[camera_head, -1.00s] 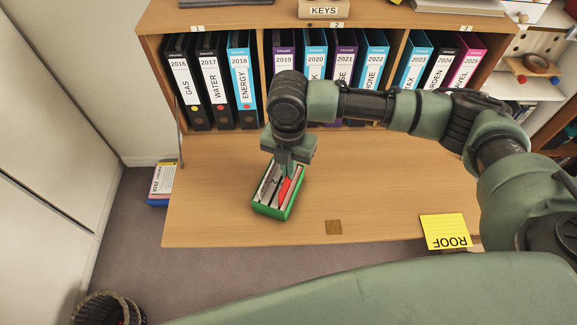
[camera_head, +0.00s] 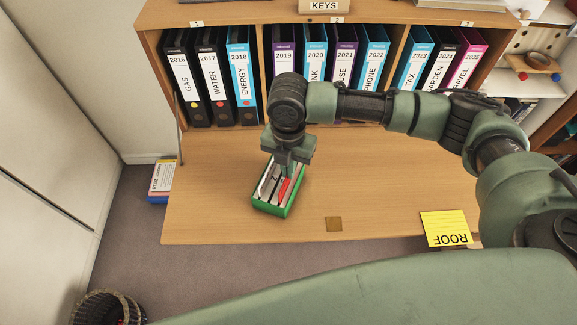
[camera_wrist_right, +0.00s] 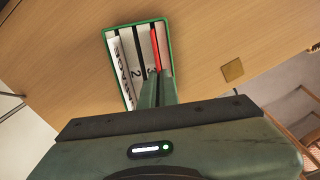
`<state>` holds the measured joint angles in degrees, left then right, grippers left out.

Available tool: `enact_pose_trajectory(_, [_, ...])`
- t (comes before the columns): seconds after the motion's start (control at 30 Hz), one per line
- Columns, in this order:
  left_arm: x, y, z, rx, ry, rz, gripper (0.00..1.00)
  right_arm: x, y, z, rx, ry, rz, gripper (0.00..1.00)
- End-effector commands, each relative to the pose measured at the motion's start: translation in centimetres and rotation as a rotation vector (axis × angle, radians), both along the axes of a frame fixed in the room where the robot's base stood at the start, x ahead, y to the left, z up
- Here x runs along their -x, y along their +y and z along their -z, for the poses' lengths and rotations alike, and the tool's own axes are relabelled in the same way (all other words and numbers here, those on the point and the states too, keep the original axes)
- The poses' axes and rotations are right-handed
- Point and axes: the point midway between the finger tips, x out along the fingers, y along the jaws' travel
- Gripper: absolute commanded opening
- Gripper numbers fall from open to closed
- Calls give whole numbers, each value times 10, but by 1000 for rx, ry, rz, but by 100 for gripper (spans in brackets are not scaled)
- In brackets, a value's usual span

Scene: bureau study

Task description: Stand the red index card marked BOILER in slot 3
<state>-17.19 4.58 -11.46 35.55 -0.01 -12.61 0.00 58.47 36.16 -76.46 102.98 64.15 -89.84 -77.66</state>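The red index card (camera_head: 285,187) stands in the right-hand part of a small green-rimmed box (camera_head: 270,209) on the desk. In the right wrist view the red card (camera_wrist_right: 156,48) is upright beside a divider marked 3 (camera_wrist_right: 151,71), its lower end running in between my fingers. The marking on the card cannot be read. My right gripper (camera_head: 284,168) points down into the box from above. In the wrist view its fingers (camera_wrist_right: 158,88) are close together, seemingly with the card's edge between them. My left gripper is out of view.
White cards (camera_wrist_right: 121,70) and a divider marked 2 (camera_wrist_right: 138,72) stand in the box's other slots. Binders (camera_head: 315,80) fill the shelf behind. The desk's left side is clear.

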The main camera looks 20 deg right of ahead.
Motion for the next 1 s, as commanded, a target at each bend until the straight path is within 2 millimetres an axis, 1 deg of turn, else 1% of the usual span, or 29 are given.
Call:
enact_pose_trajectory(0.3, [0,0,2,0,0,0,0,0,0,5,0,0,0,0])
enact_pose_trajectory(0.6, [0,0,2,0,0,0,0,0,0,5,0,0,0,0])
enact_pose_trajectory(0.67, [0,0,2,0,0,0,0,0,0,5,0,0,0,18])
enact_pose_trajectory(0.7, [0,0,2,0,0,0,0,0,0,5,0,0,0,23])
enact_pose_trajectory(1.0, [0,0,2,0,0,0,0,0,0,5,0,0,0,23])
